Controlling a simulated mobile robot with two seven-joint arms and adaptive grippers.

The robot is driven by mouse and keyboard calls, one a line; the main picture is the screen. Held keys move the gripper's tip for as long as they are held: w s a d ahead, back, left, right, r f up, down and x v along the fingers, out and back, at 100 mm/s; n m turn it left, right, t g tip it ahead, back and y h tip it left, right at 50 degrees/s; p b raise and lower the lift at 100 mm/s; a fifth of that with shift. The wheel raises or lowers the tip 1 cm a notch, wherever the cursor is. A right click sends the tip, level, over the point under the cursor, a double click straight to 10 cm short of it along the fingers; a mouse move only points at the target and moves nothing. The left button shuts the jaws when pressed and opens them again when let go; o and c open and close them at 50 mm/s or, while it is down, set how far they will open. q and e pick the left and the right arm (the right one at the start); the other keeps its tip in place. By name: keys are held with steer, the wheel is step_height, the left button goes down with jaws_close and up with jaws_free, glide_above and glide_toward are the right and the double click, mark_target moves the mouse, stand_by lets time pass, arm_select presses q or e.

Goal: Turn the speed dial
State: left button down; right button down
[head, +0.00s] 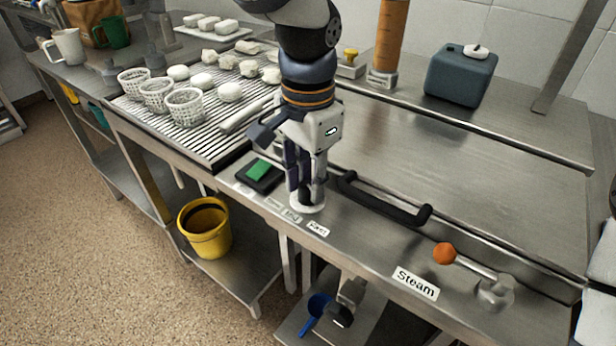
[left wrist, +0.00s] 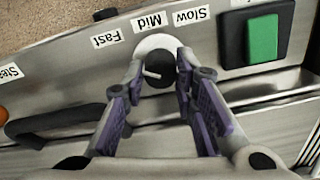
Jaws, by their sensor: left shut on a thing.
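The speed dial is a black knob (left wrist: 160,70) with a white pointer line on a pale round plate (left wrist: 157,43). In the left wrist view the labels Fast (left wrist: 106,39), Mid (left wrist: 150,20) and Slow (left wrist: 190,16) stand around its far side. The pointer lies roughly toward the left, on the Fast side. My left gripper (head: 305,194) points down at the dial and is shut on the knob, one finger on each side of it. My right gripper is not in view.
A green button (head: 259,170) sits left of the dial. A black handle (head: 385,202) is close on the right, with an orange-tipped Steam lever (head: 445,253) beyond. White perforated baskets (head: 185,107) stand on the slatted surface at left. A yellow bucket (head: 205,230) is below.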

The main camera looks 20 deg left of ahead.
mark_target(308, 185)
arm_select(q)
steer(key=c, duration=1.6)
jaws_free()
steer(key=shift+o, duration=0.2)
step_height(308, 185, up, 12)
